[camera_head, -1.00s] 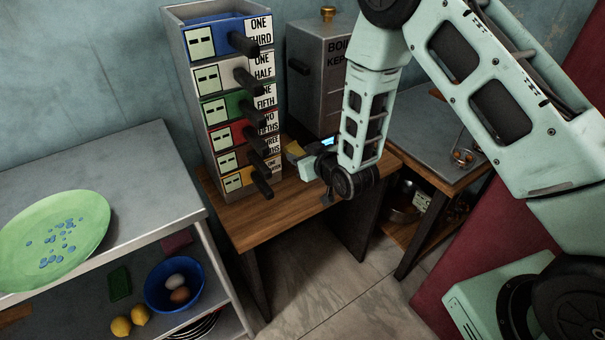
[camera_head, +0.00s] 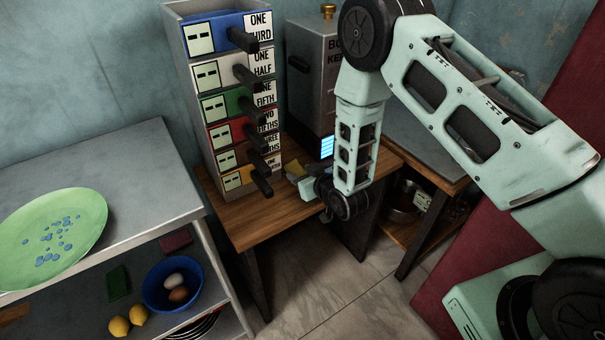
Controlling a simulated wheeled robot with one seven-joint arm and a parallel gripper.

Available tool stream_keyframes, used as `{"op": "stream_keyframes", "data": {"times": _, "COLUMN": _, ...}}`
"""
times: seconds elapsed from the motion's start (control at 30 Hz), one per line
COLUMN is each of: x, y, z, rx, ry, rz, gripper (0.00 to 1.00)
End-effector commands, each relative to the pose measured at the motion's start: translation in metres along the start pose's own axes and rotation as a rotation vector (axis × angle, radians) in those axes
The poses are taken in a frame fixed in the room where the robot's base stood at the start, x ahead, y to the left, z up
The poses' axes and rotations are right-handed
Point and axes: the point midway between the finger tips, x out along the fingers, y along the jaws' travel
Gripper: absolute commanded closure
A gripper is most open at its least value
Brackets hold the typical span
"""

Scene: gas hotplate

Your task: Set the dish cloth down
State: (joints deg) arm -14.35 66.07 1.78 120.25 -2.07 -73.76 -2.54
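My gripper (camera_head: 305,184) is low over the wooden table, to the right of the drawer tower. Its fingers point left and are small and partly hidden, so I cannot see whether they are open or shut. A small yellowish piece (camera_head: 293,168) shows right by the fingers, above the tabletop or on it. It may be the dish cloth, but it is too small to tell, and I cannot see whether the fingers grip it.
The wooden table (camera_head: 262,218) has bare room at its front left. The drawer tower (camera_head: 180,60) with black handles and the grey boiler (camera_head: 308,90) stand at its back. A metal counter (camera_head: 150,190) with a green plate (camera_head: 45,245) is at left; a blue bowl (camera_head: 150,296) sits below.

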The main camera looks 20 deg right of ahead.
Motion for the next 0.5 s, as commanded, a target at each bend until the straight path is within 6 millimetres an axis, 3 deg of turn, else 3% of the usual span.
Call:
{"op": "stream_keyframes", "data": {"times": 0.37, "x": -0.001, "y": 0.0, "z": -0.003, "rx": 0.0, "ry": 0.001, "rz": 0.0, "gripper": 0.39}}
{"op": "stream_keyframes", "data": {"times": 0.5, "x": -0.014, "y": 0.0, "z": -0.003, "rx": 0.0, "ry": -0.003, "rz": 0.0, "gripper": 0.39}}
